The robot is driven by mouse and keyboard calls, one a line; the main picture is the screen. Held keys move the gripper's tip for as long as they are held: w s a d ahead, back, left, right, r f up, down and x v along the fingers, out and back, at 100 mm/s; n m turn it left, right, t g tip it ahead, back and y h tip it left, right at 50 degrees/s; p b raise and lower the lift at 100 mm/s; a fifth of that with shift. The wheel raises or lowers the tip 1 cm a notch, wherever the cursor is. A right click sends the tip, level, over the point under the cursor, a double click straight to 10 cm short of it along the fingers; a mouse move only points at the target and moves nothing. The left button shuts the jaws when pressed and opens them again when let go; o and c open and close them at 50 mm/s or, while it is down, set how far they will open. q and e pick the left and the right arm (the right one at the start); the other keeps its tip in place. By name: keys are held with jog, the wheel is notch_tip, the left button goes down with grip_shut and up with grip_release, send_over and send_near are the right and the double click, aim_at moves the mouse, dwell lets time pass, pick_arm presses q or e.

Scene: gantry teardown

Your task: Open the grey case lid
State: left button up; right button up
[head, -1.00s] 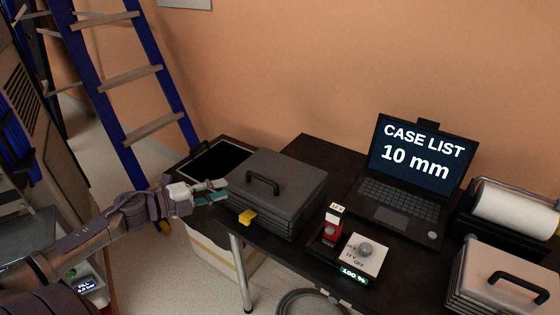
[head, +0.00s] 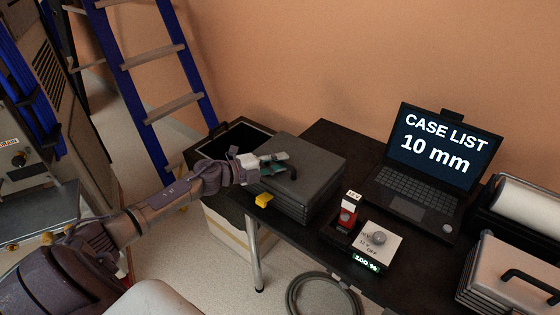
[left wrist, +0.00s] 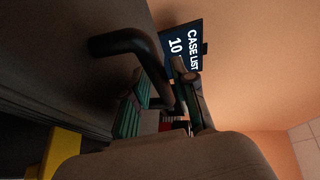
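The grey case (head: 322,163) stands on the dark table with its lid down. Its black handle (head: 294,175) is mostly hidden by my left gripper in the head view. The handle also shows in the left wrist view (left wrist: 128,41), where its bar runs in between the two fingers. My left gripper (head: 274,160) is over the lid at the handle, with its fingers apart; I cannot tell whether they touch the bar. A yellow latch (head: 263,200) is on the case's front side. My right gripper is not in view.
An open dark bin (head: 213,141) is left of the case, by a blue ladder (head: 165,85). A laptop (head: 430,160), a small red device (head: 348,212) and a second, lighter case (head: 510,270) are to the right. A coiled hose (head: 322,292) lies below.

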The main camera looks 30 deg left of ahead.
pick_arm(q)
jog(key=shift+w+d, duration=0.15)
jog(key=shift+w, duration=0.05)
jog(key=shift+f, duration=0.1)
grip_shut()
